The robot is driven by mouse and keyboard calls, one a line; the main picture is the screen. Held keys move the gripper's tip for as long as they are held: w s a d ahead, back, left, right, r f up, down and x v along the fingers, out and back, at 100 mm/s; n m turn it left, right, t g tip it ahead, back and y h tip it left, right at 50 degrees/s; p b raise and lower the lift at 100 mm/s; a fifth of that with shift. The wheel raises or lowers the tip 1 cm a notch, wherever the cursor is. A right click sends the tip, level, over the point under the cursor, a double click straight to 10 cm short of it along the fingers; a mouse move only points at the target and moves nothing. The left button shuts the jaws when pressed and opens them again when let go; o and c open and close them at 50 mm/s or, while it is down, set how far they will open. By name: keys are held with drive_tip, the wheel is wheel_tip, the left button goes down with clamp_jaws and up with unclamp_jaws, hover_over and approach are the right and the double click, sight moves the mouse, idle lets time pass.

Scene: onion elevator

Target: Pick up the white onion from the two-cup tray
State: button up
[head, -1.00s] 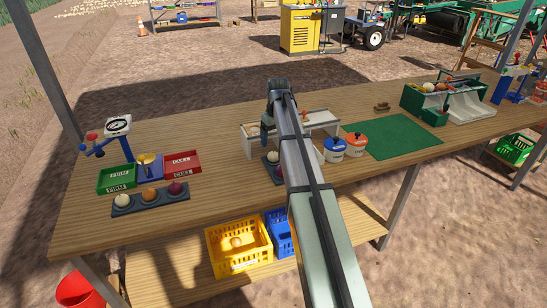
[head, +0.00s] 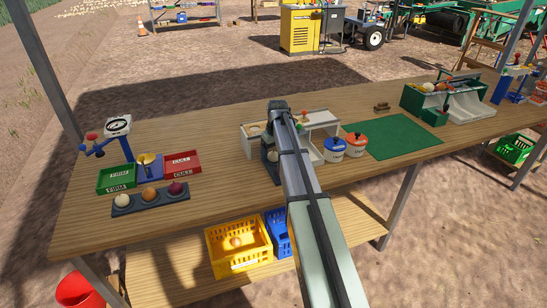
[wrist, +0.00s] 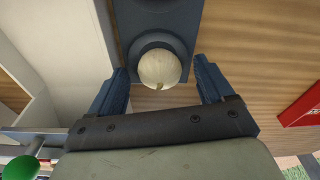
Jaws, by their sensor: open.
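The white onion (wrist: 159,68) sits in a round cup of the dark grey two-cup tray (wrist: 180,45) in the wrist view. My gripper (wrist: 160,72) is open and empty, with one blue-grey finger on each side of the onion. I cannot tell whether the fingers touch it or how high they are. In the head view my gripper (head: 267,150) is over the tray (head: 271,174), and my arm hides much of the tray. I cannot make out the onion clearly there.
A white divided stand (head: 250,148) is close beside the tray. A tray with three onions (head: 150,199) and a red CULL box (head: 182,162) are to the left, with bare table between.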

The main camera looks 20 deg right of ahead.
drive_tip(key=shift+c, duration=0.3)
drive_tip(key=c, duration=1.1)
drive_tip(key=shift+o, duration=0.2)
drive_tip(key=shift+r, duration=0.1)
